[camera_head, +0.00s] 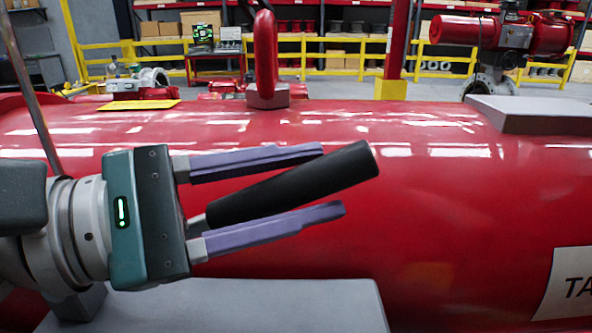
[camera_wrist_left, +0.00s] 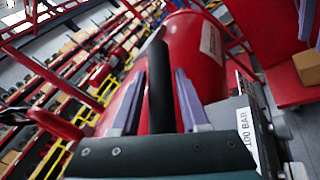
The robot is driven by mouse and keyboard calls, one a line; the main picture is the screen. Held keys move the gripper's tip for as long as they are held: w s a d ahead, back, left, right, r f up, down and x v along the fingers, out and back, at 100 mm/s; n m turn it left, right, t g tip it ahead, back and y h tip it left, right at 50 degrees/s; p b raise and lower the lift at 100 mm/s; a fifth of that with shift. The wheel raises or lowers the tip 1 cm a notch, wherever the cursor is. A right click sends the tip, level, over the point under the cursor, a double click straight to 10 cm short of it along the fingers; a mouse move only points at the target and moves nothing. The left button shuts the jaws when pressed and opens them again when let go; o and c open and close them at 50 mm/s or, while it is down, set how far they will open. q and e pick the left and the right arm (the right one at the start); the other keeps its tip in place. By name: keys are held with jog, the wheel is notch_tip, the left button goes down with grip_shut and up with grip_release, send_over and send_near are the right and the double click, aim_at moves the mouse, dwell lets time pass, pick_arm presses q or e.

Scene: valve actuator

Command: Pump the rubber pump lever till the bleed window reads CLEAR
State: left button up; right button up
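The pump lever's black rubber grip (camera_head: 295,185) slants up to the right in front of a large red cylinder (camera_head: 440,190). My left gripper (camera_head: 332,180) has its two purple fingers on either side of the grip, with narrow gaps showing, so it looks open around it. The left wrist view shows the same black grip (camera_wrist_left: 160,85) between the fingers of my left gripper (camera_wrist_left: 156,95). Purple finger-like parts (camera_wrist_left: 305,18) at that view's upper right edge may be my right gripper; the frame cuts them off. I cannot make out a bleed window.
A grey block (camera_head: 240,300) lies below my left gripper. A red lifting ring (camera_head: 265,55) stands on top of the cylinder. A white plate marked "100 BAR" (camera_wrist_left: 246,135) shows in the wrist view. Yellow railings (camera_head: 320,60) and shelves stand behind.

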pick_arm(q)
grip_shut()
dwell(1.0)
